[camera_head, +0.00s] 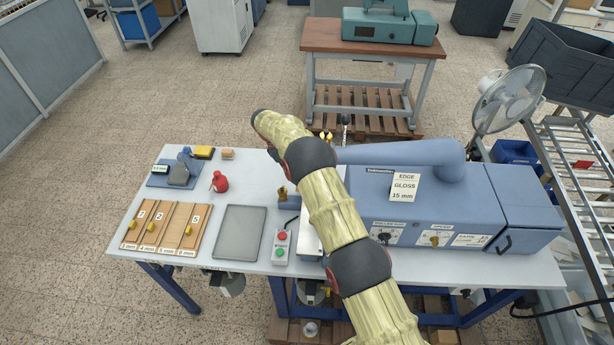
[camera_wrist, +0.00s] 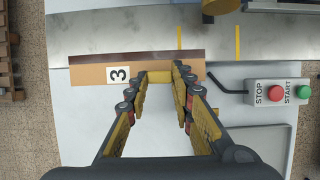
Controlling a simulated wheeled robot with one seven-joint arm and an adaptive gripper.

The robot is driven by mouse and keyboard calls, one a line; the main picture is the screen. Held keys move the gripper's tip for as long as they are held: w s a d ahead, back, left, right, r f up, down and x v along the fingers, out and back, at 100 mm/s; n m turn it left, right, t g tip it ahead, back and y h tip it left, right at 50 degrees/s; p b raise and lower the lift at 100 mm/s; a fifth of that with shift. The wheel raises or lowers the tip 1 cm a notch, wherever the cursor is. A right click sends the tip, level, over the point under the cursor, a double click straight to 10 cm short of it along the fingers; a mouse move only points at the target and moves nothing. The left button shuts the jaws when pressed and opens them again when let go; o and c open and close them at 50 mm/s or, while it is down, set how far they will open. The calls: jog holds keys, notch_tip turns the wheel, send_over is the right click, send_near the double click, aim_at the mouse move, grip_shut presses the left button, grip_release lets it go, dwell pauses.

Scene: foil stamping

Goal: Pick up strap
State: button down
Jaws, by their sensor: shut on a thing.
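A tan strip with a dark brown upper edge and a white tag reading 3, which I take to be the strap (camera_wrist: 90,74), shows in the wrist view. A yellow block (camera_wrist: 159,77) stands on its right half. My gripper (camera_wrist: 160,82) is shut on this block, one finger on each side. The strip lies across the picture, just below a grey metal bed with yellow marks (camera_wrist: 200,40). I cannot tell whether it touches the surface below. In the head view my arm hides the gripper and this strip.
A wooden rack (camera_head: 143,244) holds several strips with yellow knobs and white tags. A grey tray (camera_head: 240,232), a red bottle (camera_head: 220,183) and the start-stop box (camera_head: 281,245) stand on the white table (camera_head: 140,200). The blue edge machine (camera_head: 440,205) fills the right side.

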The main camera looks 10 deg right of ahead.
jog(key=s+d+r+b+v, duration=0.1)
jog(key=d+b+v, duration=0.1)
jog(key=v, duration=1.1)
jog(key=shift+d+r, duration=0.3)
jog(key=shift+r, duration=0.2)
jog(key=shift+w+r+p, duration=0.2)
jog(key=shift+w+p, duration=0.05)
jog(key=shift+p, duration=0.65)
jog(key=shift+w+d+f+p, duration=0.15)
jog(key=shift+w+p, duration=0.5)
jog(key=shift+p, duration=0.8)
jog(key=shift+w+d+r+p, duration=0.1)
jog(key=shift+w+d+p, duration=0.15)
jog(key=shift+w+p, duration=0.8)
jog(key=shift+s+p, duration=0.35)
jog(key=shift+p, duration=0.05)
notch_tip(320, 180, up, 4)
jog(key=p, duration=0.3)
jog(key=shift+f, duration=0.15)
